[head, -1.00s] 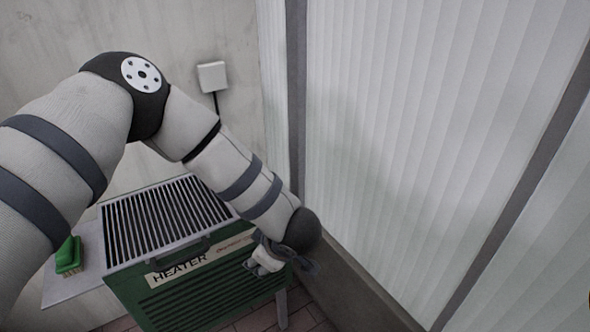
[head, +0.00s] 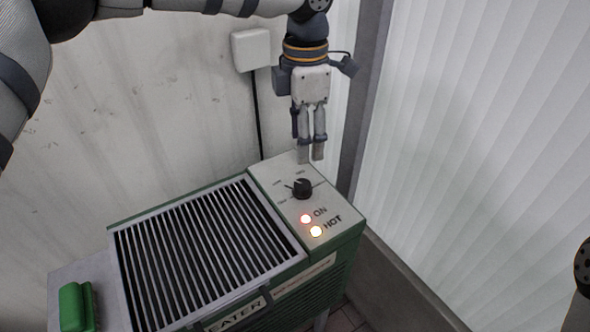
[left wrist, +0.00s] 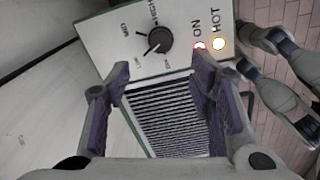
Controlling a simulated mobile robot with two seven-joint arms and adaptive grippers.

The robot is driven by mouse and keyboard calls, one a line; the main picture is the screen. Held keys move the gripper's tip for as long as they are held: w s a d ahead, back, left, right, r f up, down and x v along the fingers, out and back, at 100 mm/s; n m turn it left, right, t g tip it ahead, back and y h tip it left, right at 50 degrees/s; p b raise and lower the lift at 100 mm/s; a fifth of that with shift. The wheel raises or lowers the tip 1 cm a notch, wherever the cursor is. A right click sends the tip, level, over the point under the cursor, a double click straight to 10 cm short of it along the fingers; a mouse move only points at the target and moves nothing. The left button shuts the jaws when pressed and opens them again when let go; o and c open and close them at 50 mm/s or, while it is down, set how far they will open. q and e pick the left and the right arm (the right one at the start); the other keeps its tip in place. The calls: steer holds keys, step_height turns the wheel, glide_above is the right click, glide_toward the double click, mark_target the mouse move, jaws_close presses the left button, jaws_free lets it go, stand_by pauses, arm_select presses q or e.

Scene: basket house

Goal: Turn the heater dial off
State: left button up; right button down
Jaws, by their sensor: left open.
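The heater dial (head: 302,188) is a round black knob on the pale control panel of the green heater. It also shows in the left wrist view (left wrist: 159,41), where its pale mark seems to point down-left, between small labels. The red ON light (head: 305,219) and the yellow HOT light (head: 316,231) are lit. My left gripper (head: 311,154) points down above the panel's far edge, just behind the dial and apart from it. Its fingers are open and empty, also in the left wrist view (left wrist: 163,80).
The slatted heater grille (head: 205,250) lies left of the panel. A green brush (head: 76,306) rests on the side shelf (head: 85,270). A white wall box (head: 251,49) with a black cable is behind. A ribbed wall panel (head: 470,130) stands close on the right.

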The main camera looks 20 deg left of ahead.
mark_target(302, 184)
arm_select(q)
step_height(302, 184, down, 10)
steer(key=shift+f, duration=0.25)
steer(key=c, duration=1.2)
